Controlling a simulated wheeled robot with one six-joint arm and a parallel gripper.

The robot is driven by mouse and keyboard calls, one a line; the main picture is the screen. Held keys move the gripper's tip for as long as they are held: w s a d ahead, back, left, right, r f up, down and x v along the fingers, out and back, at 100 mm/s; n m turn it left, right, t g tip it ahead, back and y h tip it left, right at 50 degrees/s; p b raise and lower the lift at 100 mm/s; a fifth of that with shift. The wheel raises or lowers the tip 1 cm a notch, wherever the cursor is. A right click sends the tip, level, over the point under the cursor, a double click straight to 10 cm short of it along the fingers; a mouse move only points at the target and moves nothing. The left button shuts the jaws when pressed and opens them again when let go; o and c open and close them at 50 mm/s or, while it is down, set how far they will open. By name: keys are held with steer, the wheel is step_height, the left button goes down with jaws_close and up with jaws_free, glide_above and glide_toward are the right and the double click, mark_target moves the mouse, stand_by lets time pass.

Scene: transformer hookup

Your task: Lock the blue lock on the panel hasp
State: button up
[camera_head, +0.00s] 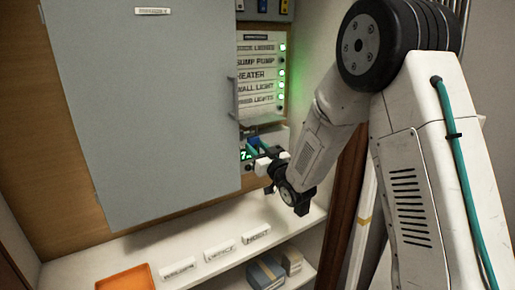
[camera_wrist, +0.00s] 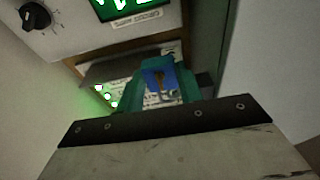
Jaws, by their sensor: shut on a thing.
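The blue lock (camera_wrist: 157,79) shows in the wrist view between the teal fingers of my gripper (camera_wrist: 160,85). My gripper is shut on it. A small metallic curved part shows just beside the lock, too small to make out clearly. In the head view my gripper (camera_head: 262,153) is at the right edge of the grey panel door (camera_head: 150,110), below the labelled rows, and the lock is hard to tell apart there. The panel hasp cannot be made out with certainty, and I cannot tell whether the lock touches it.
The labelled panel (camera_head: 258,75) with several green lights is right of the door. A grey handle (camera_head: 233,98) stands at the door's edge. Below is a white shelf (camera_head: 215,238) with labels and an orange tray (camera_head: 126,279). A black knob (camera_wrist: 36,16) is beside a green display (camera_wrist: 125,8).

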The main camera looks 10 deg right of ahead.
steer(key=shift+f, duration=0.4)
steer(key=o, duration=1.2)
steer(key=shift+c, duration=0.2)
steer(key=shift+r+v, duration=0.25)
steer(key=shift+v, duration=1)
steer(key=shift+r+v, duration=0.25)
steer(key=shift+v, duration=0.95)
steer(key=shift+s, duration=0.1)
steer(key=shift+s+d, duration=0.1)
steer(key=v, duration=0.7)
steer(key=shift+s, duration=0.35)
